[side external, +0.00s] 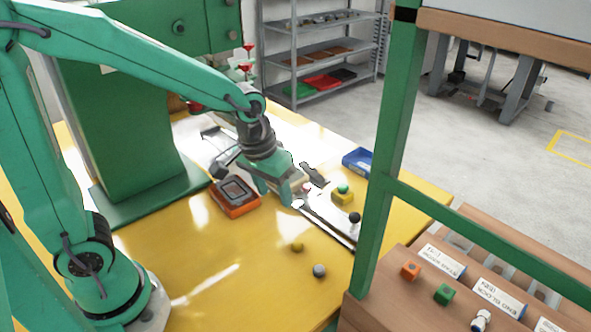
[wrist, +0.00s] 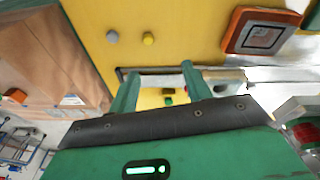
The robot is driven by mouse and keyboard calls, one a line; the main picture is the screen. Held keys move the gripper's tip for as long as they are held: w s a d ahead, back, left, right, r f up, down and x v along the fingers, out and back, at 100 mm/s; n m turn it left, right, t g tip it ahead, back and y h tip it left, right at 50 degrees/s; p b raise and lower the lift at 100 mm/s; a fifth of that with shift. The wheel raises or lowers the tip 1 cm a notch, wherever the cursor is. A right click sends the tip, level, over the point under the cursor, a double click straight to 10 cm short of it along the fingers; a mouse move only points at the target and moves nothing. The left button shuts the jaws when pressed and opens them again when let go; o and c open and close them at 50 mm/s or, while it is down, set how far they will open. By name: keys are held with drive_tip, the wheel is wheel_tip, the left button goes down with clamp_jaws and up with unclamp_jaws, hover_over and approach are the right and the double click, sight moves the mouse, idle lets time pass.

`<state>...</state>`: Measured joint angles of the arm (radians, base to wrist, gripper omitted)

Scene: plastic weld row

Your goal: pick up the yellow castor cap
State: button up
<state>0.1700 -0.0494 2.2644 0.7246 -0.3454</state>
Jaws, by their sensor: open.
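The yellow castor cap (side external: 297,246) is a small round piece lying on the yellow table, left of a similar grey cap (side external: 319,270). In the wrist view the yellow cap (wrist: 148,38) lies beyond the fingertips, with the grey cap (wrist: 112,36) to its left. My gripper (side external: 284,201) is above the table, behind the yellow cap and apart from it. In the wrist view my gripper's (wrist: 158,70) two green fingers are spread with no object held between them.
A metal rail (side external: 328,225) and a black-knobbed lever (side external: 354,218) lie near the gripper. An orange-framed device (side external: 235,197) is left, a yellow block with a green top (side external: 343,196) right. A green post (side external: 385,150) stands in the right foreground. Table around the caps is clear.

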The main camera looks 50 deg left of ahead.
drive_tip(key=g, duration=0.1)
approach(296, 244)
drive_tip(key=shift+w+d+f+n, duration=0.15)
drive_tip(key=shift+w+f+n, duration=0.15)
drive_tip(key=shift+n, duration=0.1)
drive_tip(key=shift+f, duration=0.1)
drive_tip(key=shift+f, duration=1.2)
drive_tip(key=shift+f, duration=0.15)
drive_tip(key=shift+w+f, duration=0.15)
drive_tip(key=shift+f, duration=1.1)
drive_tip(key=shift+w+f, duration=0.1)
drive_tip(key=shift+f, duration=1.1)
drive_tip(key=shift+c, duration=0.4)
drive_tip(key=c, duration=1)
